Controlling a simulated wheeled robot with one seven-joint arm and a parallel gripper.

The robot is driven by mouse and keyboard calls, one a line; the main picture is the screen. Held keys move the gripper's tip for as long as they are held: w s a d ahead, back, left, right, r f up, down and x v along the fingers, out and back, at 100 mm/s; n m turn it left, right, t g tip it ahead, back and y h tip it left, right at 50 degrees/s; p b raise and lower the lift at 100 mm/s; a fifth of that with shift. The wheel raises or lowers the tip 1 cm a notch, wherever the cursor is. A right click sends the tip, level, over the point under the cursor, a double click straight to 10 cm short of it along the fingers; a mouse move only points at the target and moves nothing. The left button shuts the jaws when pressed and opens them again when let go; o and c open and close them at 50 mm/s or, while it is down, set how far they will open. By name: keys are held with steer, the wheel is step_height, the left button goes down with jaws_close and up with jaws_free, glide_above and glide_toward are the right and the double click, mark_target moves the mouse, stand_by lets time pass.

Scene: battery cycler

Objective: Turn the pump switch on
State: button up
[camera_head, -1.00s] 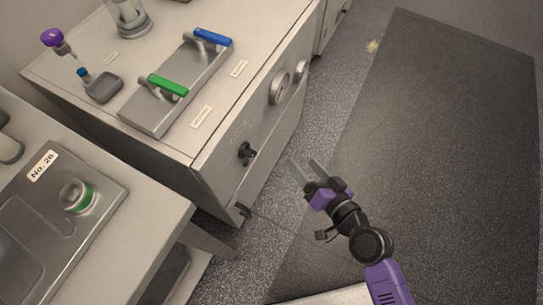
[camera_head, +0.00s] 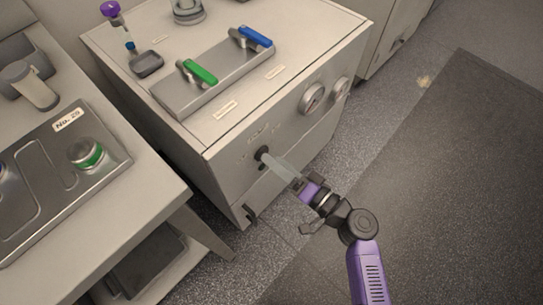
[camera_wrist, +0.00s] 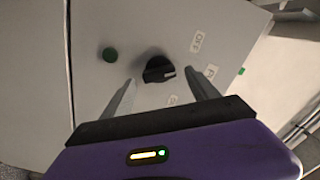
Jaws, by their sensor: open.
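The pump switch (camera_wrist: 158,70) is a black rotary knob on the pale front panel of the cabinet. In the wrist view it sits between and just beyond my two open fingers, with labels around it, one reading OFF (camera_wrist: 198,41). A light mark on the knob points right, toward a label that looks like A (camera_wrist: 211,72). My gripper (camera_head: 270,160) is open, its fingers reaching to the panel at the knob; it also shows in the wrist view (camera_wrist: 160,92). In the head view the fingers partly cover the knob (camera_head: 261,152). I cannot tell whether the fingers touch it.
Two gauges (camera_head: 312,98) are farther right on the panel. Green (camera_head: 201,72) and blue (camera_head: 256,36) lever handles are on top. A side bench (camera_head: 150,200) stands at left; the floor at right is clear.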

steer(key=shift+x, duration=1.25)
steer(key=c, duration=1.4)
steer(key=shift+o, duration=0.2)
steer(key=shift+m, duration=0.3)
steer(key=m, duration=0.5)
steer(key=shift+d+f, duration=0.1)
steer(key=shift+f, duration=0.05)
steer(key=m+p, duration=0.1)
steer(key=m, duration=0.5)
steer(key=shift+f, duration=0.2)
steer(key=shift+m, duration=0.3)
